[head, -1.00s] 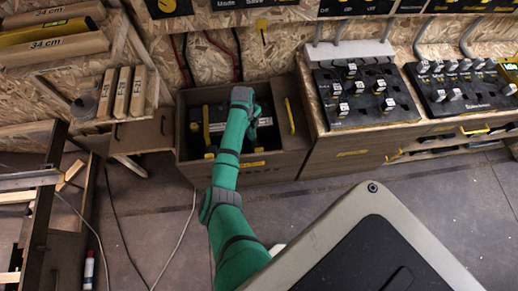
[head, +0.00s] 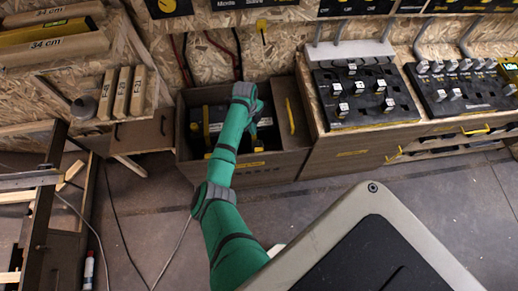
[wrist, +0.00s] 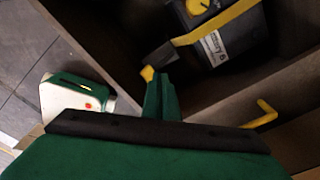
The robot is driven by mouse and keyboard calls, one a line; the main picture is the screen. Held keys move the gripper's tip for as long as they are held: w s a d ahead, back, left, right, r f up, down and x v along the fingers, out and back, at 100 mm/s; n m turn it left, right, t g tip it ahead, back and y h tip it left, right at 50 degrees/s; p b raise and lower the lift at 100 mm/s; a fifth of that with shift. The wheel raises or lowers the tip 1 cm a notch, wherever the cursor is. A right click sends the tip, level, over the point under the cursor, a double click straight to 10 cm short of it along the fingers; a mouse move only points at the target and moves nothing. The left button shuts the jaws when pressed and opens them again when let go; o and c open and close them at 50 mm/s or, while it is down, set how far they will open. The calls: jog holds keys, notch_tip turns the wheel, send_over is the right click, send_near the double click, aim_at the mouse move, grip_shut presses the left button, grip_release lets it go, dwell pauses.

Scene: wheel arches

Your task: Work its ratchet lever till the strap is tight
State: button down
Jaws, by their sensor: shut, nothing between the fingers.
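A dark battery (wrist: 225,30) with a yellow knob and a printed label sits inside an open wooden compartment; it shows partly in the head view (head: 200,120) behind my arm. A yellow strap (wrist: 225,24) crosses the battery. A dark grey ratchet lever (wrist: 160,54) with a yellow tip (wrist: 147,73) lies at the strap's near end. My gripper (wrist: 162,90) is shut and empty, its green fingers just below the lever and close to the yellow tip. I cannot tell whether they touch.
The compartment's wooden wall (wrist: 88,40) runs along the left of the wrist view. A yellow handle (wrist: 262,114) sticks out at the right. In the head view, a control panel (head: 363,95) stands on the bench to the right. The floor (head: 330,185) in front is clear.

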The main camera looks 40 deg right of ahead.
aim_at(259, 150)
jog(key=shift+s+a+f, duration=0.2)
jog(key=shift+s+f, duration=0.05)
jog(key=shift+s, duration=0.3)
jog(key=shift+s+a+f, duration=0.2)
jog(key=shift+s+f, duration=0.05)
jog(key=shift+s, duration=0.3)
jog(key=shift+s+a+f, duration=0.2)
jog(key=shift+s+f, duration=0.05)
jog(key=shift+s, duration=0.3)
jog(key=shift+s+d, duration=0.1)
jog(key=shift+d, duration=0.05)
jog(key=shift+s+d+f, duration=0.1)
jog(key=shift+s+f, duration=0.1)
jog(key=shift+f, duration=1.55)
jog(key=shift+s+f, duration=0.2)
jog(key=shift+f, duration=1.5)
jog(key=shift+f, duration=0.1)
